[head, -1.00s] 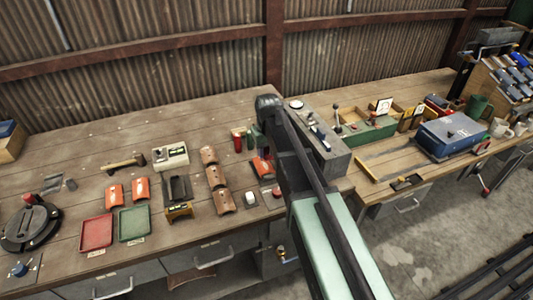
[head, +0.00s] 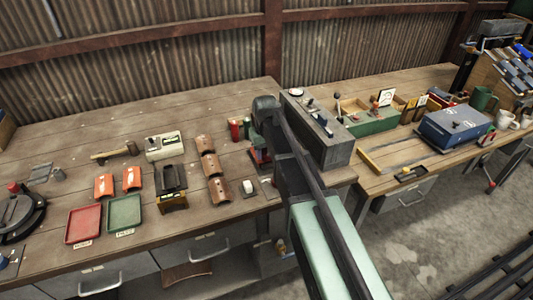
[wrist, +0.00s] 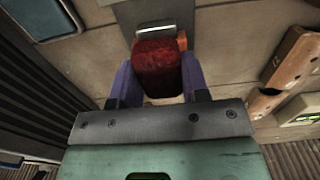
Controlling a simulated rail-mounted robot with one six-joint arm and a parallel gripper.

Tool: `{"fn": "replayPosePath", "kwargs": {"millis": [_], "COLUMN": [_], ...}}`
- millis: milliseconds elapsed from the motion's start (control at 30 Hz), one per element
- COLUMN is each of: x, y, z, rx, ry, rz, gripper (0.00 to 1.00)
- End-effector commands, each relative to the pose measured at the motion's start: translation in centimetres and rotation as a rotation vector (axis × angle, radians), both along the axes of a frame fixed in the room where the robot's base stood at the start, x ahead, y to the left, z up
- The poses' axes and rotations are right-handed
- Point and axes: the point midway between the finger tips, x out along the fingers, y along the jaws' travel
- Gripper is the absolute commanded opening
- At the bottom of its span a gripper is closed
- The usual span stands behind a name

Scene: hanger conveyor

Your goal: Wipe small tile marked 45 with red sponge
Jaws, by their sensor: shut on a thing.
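My gripper (wrist: 160,85) is shut on the red sponge (wrist: 157,68), which shows between its two purple fingers in the wrist view. The sponge is above a grey plate (wrist: 140,12). A sliver of an orange tile (wrist: 182,40) shows beside the sponge; I cannot tell whether they touch. In the head view my arm hides the gripper, and a bit of red-orange (head: 258,156) shows at its left edge. Two small orange tiles, one (head: 104,184) and another (head: 131,178), lie left on the bench. No number 45 is legible.
Several brown curved tiles (head: 211,165) stand in a column left of my arm. A red tray (head: 83,224) and a green tray (head: 124,213) lie at the front left. A grey block (head: 325,140) stands right of my arm.

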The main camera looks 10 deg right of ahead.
Motion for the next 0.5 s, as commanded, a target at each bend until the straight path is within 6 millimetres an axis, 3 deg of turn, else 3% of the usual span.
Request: {"fn": "replayPosePath", "kwargs": {"millis": [500], "x": [4.9], "y": [0.5], "z": [0.1], "rx": [0.000], "ry": [0.000], "rz": [-0.003], "gripper": [0.23]}}
